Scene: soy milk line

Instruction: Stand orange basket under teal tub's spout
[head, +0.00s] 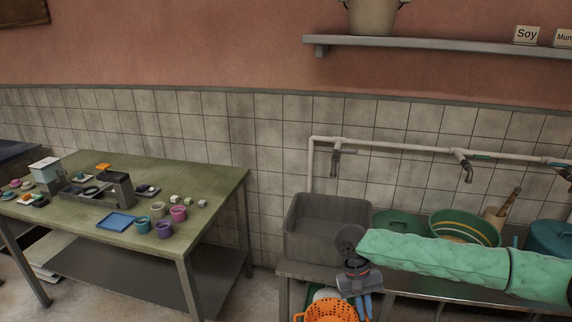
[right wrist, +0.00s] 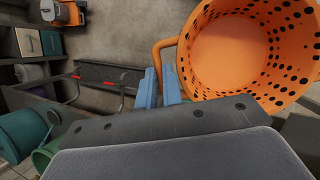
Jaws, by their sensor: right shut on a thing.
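The orange basket (head: 318,308), round with rows of holes, is at the bottom edge of the head view, partly cut off, in front of the sink bench. It fills the upper right of the right wrist view (right wrist: 238,55). My right gripper (head: 363,306) has its blue fingers closed on the basket's handle (right wrist: 160,58), beside the bowl, and holds it. A teal tub (head: 545,238) stands at the right end of the bench, partly behind my right arm. A teal vessel also shows at the left of the right wrist view (right wrist: 22,130). I cannot make out a spout. My left gripper is out of view.
The bench has a grey sink (head: 318,215), a green tub (head: 395,220) and a striped basin (head: 462,225). Taps (head: 465,165) hang from a wall pipe above. At left, a green table (head: 180,180) holds cups and a blue tray (head: 116,222). Floor shows between the tables.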

